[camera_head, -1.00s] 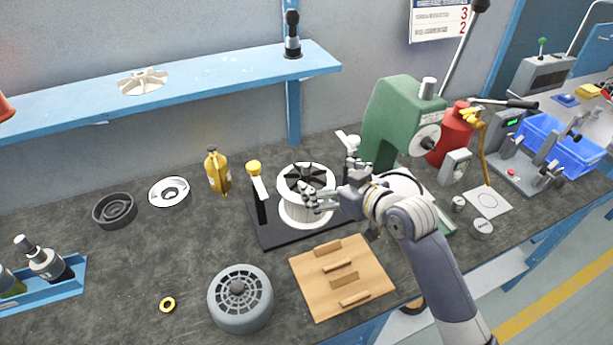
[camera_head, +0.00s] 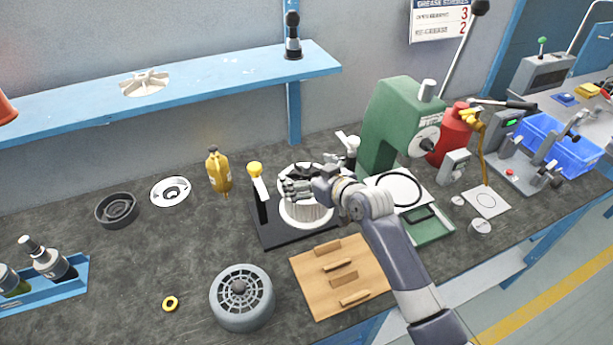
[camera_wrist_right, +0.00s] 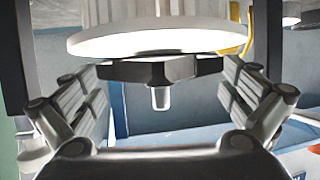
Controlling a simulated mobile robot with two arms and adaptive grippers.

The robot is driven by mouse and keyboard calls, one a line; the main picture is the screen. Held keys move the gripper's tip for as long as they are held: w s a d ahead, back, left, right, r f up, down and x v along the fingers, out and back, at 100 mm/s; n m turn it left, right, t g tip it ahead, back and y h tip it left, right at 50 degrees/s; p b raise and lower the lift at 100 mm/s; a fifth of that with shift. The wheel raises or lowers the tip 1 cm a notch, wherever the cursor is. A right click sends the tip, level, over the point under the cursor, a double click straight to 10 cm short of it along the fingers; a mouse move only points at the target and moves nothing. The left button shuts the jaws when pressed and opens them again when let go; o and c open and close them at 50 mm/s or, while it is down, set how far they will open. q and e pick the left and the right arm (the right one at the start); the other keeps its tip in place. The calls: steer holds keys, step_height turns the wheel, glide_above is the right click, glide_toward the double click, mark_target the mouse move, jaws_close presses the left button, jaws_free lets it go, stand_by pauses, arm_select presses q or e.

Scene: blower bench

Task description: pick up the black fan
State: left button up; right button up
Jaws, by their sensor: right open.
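The black fan (camera_head: 299,171) sits in the top of the white ribbed round housing (camera_head: 306,213), on a black fixture base (camera_head: 272,236). My right gripper (camera_head: 293,188) is over the near side of the housing and hides part of the fan. In the right wrist view the black fan (camera_wrist_right: 150,71) appears between the open fingers (camera_wrist_right: 160,80), with a pale shaft stub at its hub. I cannot tell whether the fingers touch it. My left gripper is out of view.
A yellow-knobbed clamp (camera_head: 258,180) stands left of the housing, and a green press (camera_head: 397,125) stands to its right. A wooden board (camera_head: 340,299) and a grey grille motor (camera_head: 241,298) lie in front. A white fan (camera_head: 144,83) lies on the blue shelf (camera_head: 215,80).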

steer(key=c, duration=0.6)
step_height(320, 180, up, 10)
steer(key=shift+f+b, duration=0.1)
steer(key=shift+b, duration=0.35)
steer(key=shift+r, duration=0.25)
steer(key=shift+r+p, duration=0.25)
steer(key=shift+p, duration=0.35)
